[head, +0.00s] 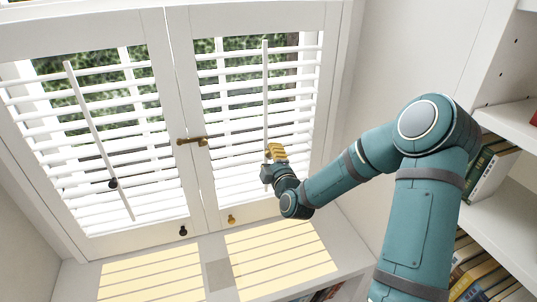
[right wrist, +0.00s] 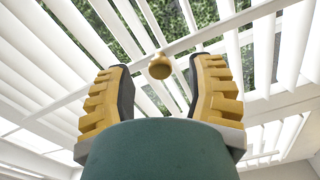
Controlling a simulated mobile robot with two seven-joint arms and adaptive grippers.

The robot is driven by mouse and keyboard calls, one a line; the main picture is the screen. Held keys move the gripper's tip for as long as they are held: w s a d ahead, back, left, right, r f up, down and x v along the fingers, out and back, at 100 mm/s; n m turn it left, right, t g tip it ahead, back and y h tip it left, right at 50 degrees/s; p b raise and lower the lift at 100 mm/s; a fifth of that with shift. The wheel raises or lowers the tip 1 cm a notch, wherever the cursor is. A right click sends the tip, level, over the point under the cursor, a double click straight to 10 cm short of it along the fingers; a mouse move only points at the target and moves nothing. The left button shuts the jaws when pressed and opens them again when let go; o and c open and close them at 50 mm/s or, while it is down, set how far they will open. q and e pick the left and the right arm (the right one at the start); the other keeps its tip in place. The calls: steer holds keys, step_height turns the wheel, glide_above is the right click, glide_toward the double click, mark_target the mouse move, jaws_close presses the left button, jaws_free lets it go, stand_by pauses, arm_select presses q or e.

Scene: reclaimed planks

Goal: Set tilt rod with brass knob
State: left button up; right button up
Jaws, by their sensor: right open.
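The tilt rod with the brass knob is the white rod (head: 265,85) on the right shutter panel, standing nearly upright in the head view. Its brass knob (right wrist: 160,66) shows in the right wrist view, between my two yellow fingers in the picture, with a gap on both sides. Whether it is at fingertip depth is hard to tell. In the head view my gripper hides the knob. My right gripper (head: 275,153) is open and empty at the rod's lower part. My left gripper is out of view.
The left panel has a slanted white rod (head: 88,115) with a dark knob (head: 113,183). A brass latch (head: 192,140) sits between the panels. A dark pull (head: 183,231) and a brass pull (head: 231,218) are on the bottom rails. Bookshelves (head: 510,205) stand at right.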

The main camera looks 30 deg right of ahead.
steer(key=shift+x, duration=1.1)
